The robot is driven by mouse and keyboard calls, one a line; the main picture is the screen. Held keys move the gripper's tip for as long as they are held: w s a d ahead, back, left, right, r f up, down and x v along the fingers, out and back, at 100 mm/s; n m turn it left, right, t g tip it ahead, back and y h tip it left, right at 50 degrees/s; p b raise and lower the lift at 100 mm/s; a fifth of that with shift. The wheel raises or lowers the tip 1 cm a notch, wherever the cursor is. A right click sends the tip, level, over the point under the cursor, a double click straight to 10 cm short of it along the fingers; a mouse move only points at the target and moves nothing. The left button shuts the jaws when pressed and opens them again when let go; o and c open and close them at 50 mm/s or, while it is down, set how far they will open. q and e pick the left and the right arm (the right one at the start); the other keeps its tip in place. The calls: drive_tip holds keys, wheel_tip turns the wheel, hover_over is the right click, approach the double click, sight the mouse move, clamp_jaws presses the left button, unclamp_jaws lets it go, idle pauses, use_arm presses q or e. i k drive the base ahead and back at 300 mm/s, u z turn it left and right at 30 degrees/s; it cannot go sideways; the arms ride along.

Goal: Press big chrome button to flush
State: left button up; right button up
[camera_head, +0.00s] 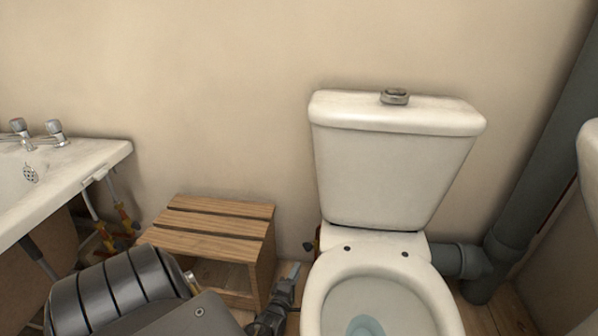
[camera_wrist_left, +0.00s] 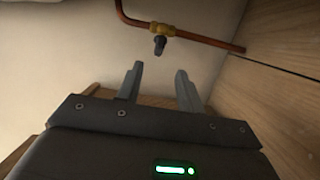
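The chrome flush button (camera_head: 395,96) sits on top of the cistern lid, near its middle. The white cistern (camera_head: 385,165) stands against the wall above the toilet bowl (camera_head: 382,296). My left gripper (camera_head: 285,290) is low in the head view, left of the bowl and in front of the wooden stool, well below the button. In the left wrist view the left gripper's two fingers (camera_wrist_left: 158,88) stand apart with nothing between them. The button does not show in the left wrist view. My right gripper is in neither view.
A slatted wooden stool (camera_head: 212,232) stands left of the toilet. A copper pipe with a valve (camera_wrist_left: 161,32) lies beyond my left fingers. The space above the cistern is clear.

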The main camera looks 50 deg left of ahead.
sight(391, 91)
drive_tip(key=k, duration=1)
